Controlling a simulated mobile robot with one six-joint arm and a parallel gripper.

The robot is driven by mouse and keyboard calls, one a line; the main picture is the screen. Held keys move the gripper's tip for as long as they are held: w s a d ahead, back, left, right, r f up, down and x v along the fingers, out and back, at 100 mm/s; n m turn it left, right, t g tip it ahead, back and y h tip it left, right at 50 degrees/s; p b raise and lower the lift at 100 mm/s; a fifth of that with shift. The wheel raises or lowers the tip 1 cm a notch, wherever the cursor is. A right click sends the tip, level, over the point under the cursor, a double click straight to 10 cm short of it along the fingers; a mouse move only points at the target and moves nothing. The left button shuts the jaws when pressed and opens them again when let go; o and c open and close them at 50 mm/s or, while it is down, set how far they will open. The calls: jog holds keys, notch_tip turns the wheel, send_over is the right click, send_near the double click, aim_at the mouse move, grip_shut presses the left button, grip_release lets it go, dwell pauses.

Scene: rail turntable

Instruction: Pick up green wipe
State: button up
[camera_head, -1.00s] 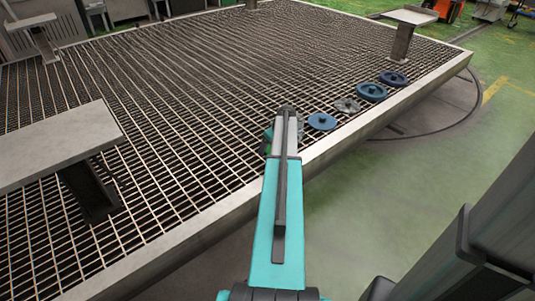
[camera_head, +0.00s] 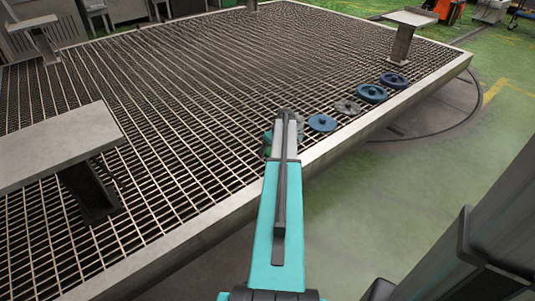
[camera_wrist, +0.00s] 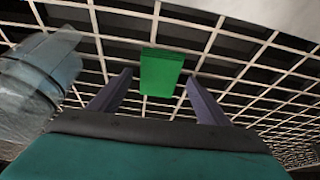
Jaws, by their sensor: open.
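The green wipe (camera_wrist: 162,73) is a small flat folded rectangle lying on the metal grating in the wrist view. My gripper (camera_wrist: 158,90) is open, with its two dark fingers apart and pointing toward the wipe. The wipe appears between and just beyond the fingertips, and nothing is held. In the head view my arm reaches over the near edge of the turntable and hides most of the gripper. Only a bit of green (camera_head: 267,148) shows left of the arm there; I cannot tell whether it is the wipe.
The grated turntable (camera_head: 330,150) has a raised metal rim. Blue discs (camera_head: 322,123) and (camera_head: 371,93) and a grey disc (camera_head: 347,107) lie along the right edge. A flat-topped stand (camera_head: 60,140) rises at left. A translucent bluish object (camera_wrist: 40,75) is close left of the gripper.

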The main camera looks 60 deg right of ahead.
jog(key=c, duration=1.1)
jog(key=shift+c, duration=0.2)
jog(key=shift+r, duration=0.45)
notch_tip(320, 180, up, 3)
jog(key=shift+r+p, duration=0.15)
jog(key=shift+p, duration=0.55)
jog(key=s+a, duration=0.2)
jog(key=s, duration=0.3)
jog(key=s+a+p, duration=0.1)
jog(key=s+a, duration=0.1)
jog(key=s, duration=0.3)
jog(key=s+a+r+p, duration=0.1)
jog(key=s+a, duration=0.1)
jog(key=s, duration=0.2)
jog(key=shift+s, duration=0.4)
